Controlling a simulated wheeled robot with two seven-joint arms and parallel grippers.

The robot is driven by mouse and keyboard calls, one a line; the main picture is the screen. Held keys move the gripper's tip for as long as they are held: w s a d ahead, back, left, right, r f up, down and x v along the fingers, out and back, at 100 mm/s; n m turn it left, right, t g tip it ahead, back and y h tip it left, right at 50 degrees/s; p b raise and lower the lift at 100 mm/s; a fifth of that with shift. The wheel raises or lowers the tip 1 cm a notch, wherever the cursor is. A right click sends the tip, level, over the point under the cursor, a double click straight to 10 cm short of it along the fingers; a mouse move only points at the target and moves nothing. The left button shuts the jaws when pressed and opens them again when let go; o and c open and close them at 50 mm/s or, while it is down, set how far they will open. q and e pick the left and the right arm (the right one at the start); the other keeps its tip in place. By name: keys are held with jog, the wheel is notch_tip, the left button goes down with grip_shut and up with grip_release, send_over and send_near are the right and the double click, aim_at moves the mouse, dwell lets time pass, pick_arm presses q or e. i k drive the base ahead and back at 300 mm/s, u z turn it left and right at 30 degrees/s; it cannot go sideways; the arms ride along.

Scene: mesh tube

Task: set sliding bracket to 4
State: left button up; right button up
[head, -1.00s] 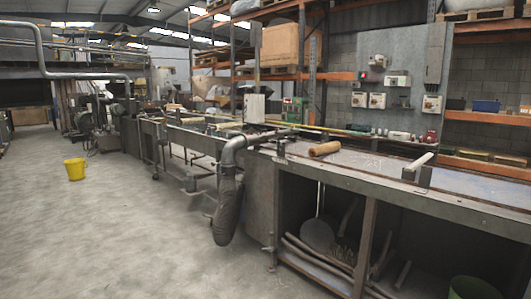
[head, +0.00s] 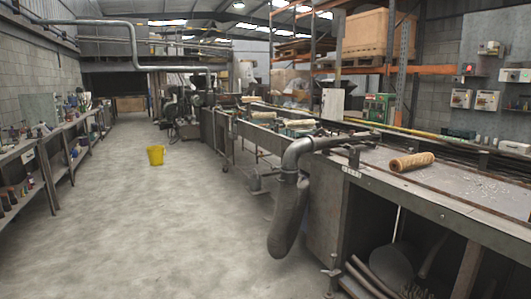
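A dark metal bracket (head: 355,152) stands at the left end of the workbench's front edge, beside the grey bent pipe. It may be the sliding bracket; I cannot tell for certain. A small pale label strip (head: 351,172) with marks is on the bench edge just below it. The marks are too small to read, so I cannot tell the bracket's setting. Neither of my grippers is in the head view.
The grey bent pipe (head: 300,152) with a hanging hose sticks out over the floor at the bench's left end. A mesh-like tan roll (head: 412,162) lies on the bench top (head: 460,185). Shelves (head: 68,158) line the left wall.

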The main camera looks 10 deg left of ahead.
aim_at(353, 158)
jog(key=u, duration=0.35)
jog(key=i, duration=2)
jog(key=z, duration=1.05)
jog(key=i, duration=1.1)
jog(key=z, duration=0.95)
